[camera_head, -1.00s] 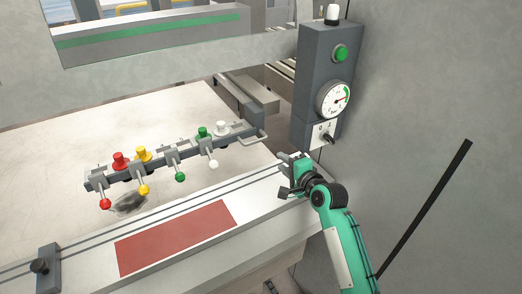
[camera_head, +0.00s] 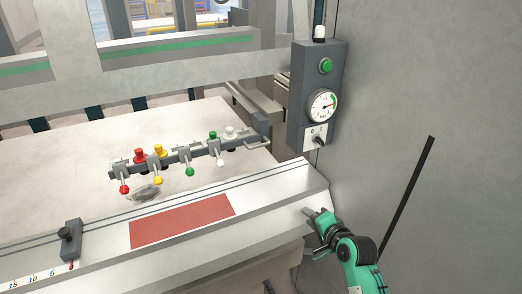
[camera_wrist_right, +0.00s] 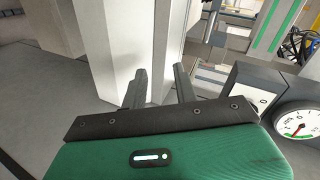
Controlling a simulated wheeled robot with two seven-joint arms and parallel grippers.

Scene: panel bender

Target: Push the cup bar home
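The cup bar (camera_head: 190,155) is a dark grey bar above the pale table, with red, yellow, green and white cups and matching knobbed levers along it. A loop handle (camera_head: 262,138) is at its right end. My right gripper (camera_head: 311,212) is beside the right end of the front ledge, below and to the right of the handle and apart from it. In the right wrist view its two fingers (camera_wrist_right: 159,75) stand apart with nothing between them. The cup bar is not recognisable in the wrist view. My left gripper is not in view.
A grey control box (camera_head: 316,80) carries a green button (camera_head: 325,66), a gauge (camera_head: 322,104) and a switch (camera_head: 317,138). A red mat (camera_head: 182,221) lies on the front ledge, with a stop (camera_head: 69,241) to its left. A grey wall (camera_head: 450,90) bounds the right side.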

